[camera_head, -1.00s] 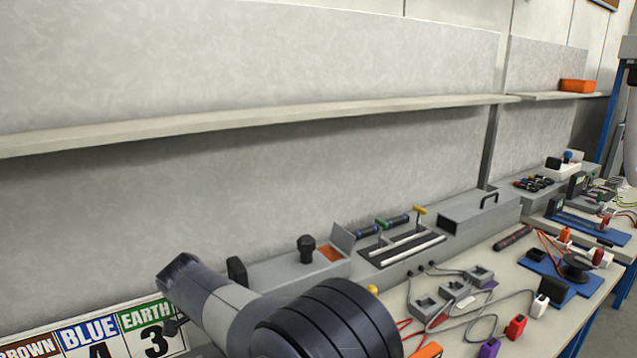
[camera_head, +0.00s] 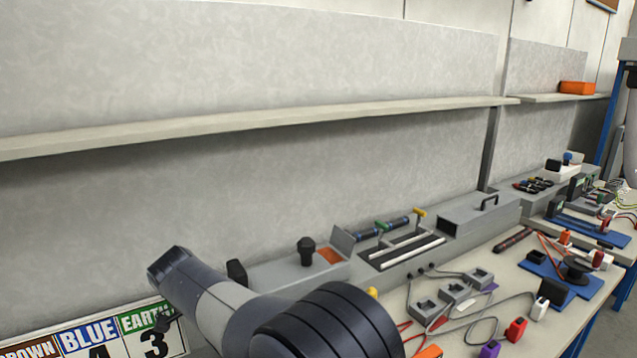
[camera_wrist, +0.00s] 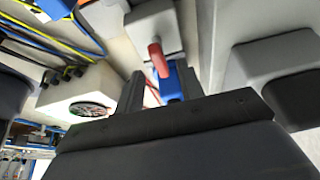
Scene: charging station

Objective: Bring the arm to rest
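My arm (camera_head: 235,305) shows in the head view as a thick grey and black joint at the bottom centre, in front of the workbench. My gripper is outside the head view. In the wrist view my gripper (camera_wrist: 161,78) has its two dark fingers apart, with nothing clearly held between them. A red lever-like part (camera_wrist: 157,60) and a blue block (camera_wrist: 173,84) show beyond and between the fingers. I cannot tell whether the fingers touch anything.
The bench (camera_head: 512,285) carries grey sockets (camera_head: 452,290), cables and coloured plugs right of my arm. A grey box with a black knob (camera_head: 306,251) stands behind it. A shelf (camera_head: 270,118) runs along the wall. A colour-labelled board (camera_head: 110,348) is at lower left.

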